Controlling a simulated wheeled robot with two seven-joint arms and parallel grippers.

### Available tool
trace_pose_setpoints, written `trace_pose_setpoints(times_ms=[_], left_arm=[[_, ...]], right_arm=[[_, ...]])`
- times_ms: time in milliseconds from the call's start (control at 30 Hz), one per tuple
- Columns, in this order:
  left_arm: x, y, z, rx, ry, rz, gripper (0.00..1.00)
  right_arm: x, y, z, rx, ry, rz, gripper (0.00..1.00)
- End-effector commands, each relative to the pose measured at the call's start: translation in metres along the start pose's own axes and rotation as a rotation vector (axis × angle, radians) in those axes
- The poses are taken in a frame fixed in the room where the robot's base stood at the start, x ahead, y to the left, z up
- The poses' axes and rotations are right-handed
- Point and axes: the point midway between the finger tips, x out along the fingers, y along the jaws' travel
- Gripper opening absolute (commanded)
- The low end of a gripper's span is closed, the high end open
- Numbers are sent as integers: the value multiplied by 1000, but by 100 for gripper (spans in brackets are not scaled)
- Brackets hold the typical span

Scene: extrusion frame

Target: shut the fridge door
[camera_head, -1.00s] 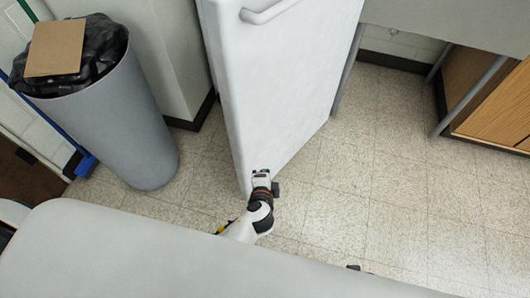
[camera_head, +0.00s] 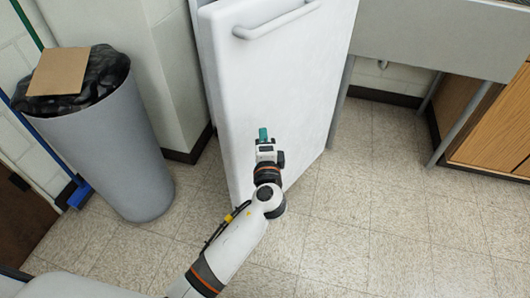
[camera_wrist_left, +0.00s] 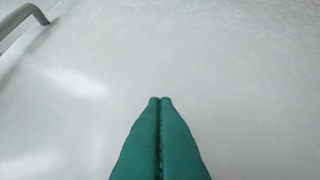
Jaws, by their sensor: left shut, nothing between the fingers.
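The white fridge door (camera_head: 270,85) stands upright in the middle of the head view, with a grey bar handle (camera_head: 277,20) near its top. A narrow strip shows along the door's left edge; how far the door stands open is hard to tell. My left gripper (camera_head: 263,134) is in front of the door's lower part, below the handle, with its green fingers shut and empty. In the left wrist view the fingertips (camera_wrist_left: 160,99) point at the door's white face (camera_wrist_left: 230,60); whether they touch it is unclear. The handle's end (camera_wrist_left: 22,20) shows at upper left. My right gripper is out of view.
A grey bin (camera_head: 115,150) with a black bag and a cardboard piece (camera_head: 65,71) on top stands left of the fridge. A grey sink unit (camera_head: 435,40) on legs and a wooden cabinet (camera_head: 495,125) are at right. The tiled floor (camera_head: 400,215) between is clear.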

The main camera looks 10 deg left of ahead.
Motion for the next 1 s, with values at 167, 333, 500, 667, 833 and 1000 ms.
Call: trace_pose_setpoints(times_ms=[167,333,500,667,833,1000], left_arm=[[17,0,-20,3,1,1,0],[24,-1,-27,1,2,-1,0],[24,-1,-28,0,1,-2,0],[24,-1,-28,1,1,-2,0],[29,-1,-35,4,-10,0,0],[47,0,-60,8,-53,2,0]], right_arm=[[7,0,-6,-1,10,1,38],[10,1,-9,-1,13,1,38],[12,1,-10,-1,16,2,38],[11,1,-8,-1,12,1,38],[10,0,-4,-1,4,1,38],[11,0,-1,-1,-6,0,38]])
